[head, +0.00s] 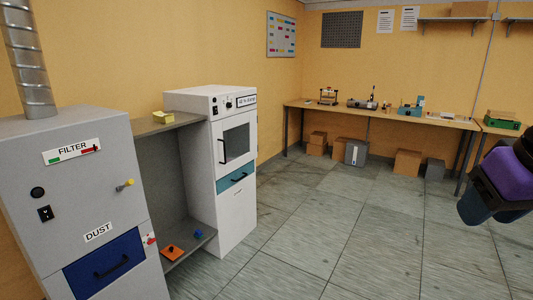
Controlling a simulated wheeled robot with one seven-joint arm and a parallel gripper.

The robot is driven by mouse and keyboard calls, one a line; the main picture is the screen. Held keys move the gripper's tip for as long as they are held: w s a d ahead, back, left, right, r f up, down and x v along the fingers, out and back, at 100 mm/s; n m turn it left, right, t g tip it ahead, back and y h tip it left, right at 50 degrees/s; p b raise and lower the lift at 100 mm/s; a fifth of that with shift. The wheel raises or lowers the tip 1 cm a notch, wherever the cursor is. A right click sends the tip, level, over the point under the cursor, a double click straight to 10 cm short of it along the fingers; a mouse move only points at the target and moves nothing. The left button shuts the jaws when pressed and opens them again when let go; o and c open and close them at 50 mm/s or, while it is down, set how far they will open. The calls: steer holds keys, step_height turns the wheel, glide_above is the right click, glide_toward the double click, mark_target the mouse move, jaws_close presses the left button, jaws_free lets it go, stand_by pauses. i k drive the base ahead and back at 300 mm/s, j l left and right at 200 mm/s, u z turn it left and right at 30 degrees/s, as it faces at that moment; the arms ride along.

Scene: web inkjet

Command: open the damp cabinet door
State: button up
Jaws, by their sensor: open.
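The damp cabinet (190,97) is the tall white unit left of centre in the head view, with a small switch panel and a label on top. Its upper door (238,140) has a dark window and looks shut. A black vertical handle (221,150) sits on the door's left side. Below the door are a teal strip (236,178) and a plain white lower panel (237,215). A purple and black part of my arm shows at the right edge, far from the cabinet.
A grey filter unit (60,190) with a blue dust drawer (105,268) stands at the left. A shelf (165,125) joins it to the cabinet. A workbench (340,110) with boxes beneath lines the back wall. The tiled floor (330,220) before the cabinet is clear.

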mark_target(222, 168)
steer(key=i+l+u, duration=0.1)
steer(key=i, duration=0.4)
steer(key=i+l+u, duration=0.1)
steer(key=i, duration=0.35)
steer(key=i+l+u, duration=0.1)
steer(key=i, duration=0.4)
steer(key=i+l, duration=0.25)
steer(key=i, duration=0.2)
steer(key=i+l+u, duration=0.15)
steer(key=i+u, duration=0.15)
steer(key=i+l+u, duration=0.25)
steer(key=i+j, duration=0.05)
